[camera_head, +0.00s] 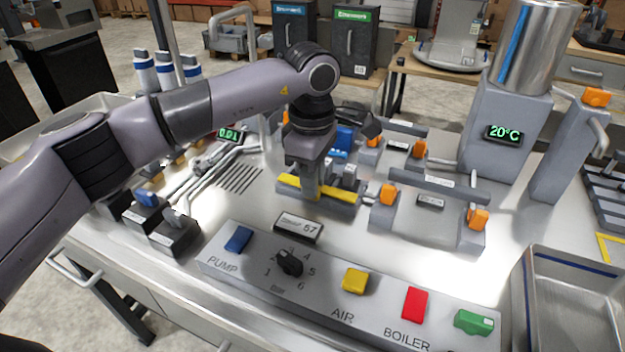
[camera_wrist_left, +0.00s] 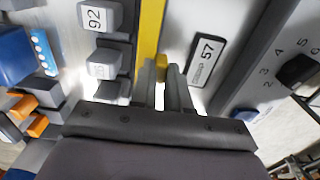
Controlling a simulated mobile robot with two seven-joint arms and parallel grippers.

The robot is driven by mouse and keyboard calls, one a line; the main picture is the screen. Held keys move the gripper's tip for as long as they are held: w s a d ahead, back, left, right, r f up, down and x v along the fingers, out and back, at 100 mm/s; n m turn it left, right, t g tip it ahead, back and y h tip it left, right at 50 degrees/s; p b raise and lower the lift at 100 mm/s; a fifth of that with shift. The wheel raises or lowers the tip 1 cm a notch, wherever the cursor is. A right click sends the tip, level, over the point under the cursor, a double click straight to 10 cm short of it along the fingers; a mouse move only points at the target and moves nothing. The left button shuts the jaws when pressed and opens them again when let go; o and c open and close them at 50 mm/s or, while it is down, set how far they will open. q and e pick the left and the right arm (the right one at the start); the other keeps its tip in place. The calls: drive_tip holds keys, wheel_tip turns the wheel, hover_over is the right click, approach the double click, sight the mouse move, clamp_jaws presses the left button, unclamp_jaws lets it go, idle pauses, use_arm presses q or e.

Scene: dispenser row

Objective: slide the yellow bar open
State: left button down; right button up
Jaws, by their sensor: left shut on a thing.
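The yellow bar (camera_head: 341,193) lies along a grey base in the middle of the bench, behind the control panel. In the left wrist view the yellow bar (camera_wrist_left: 149,35) runs up from the fingertips. My left gripper (camera_head: 315,193) reaches down onto the bar from above and hides part of its middle. In the left wrist view the left gripper (camera_wrist_left: 162,70) is shut on a small yellow piece at the side of the bar. Whether the bar has shifted along its base cannot be told. My right gripper is not in view.
A control panel (camera_head: 335,262) with a dial and coloured buttons lies in front. A small plate marked 57 (camera_head: 298,227) stands just before the bar. Grey blocks with orange ends (camera_head: 388,193) stand close on the right. Bare bench (camera_head: 265,207) shows left of the plate.

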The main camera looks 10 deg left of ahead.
use_arm(q)
drive_tip(key=shift+s, duration=0.15)
drive_tip(key=c, duration=1.4)
unclamp_jaws()
drive_tip(key=shift+s, duration=0.1)
drive_tip(key=shift+r+b, duration=0.4)
drive_tip(key=shift+r, duration=3.2)
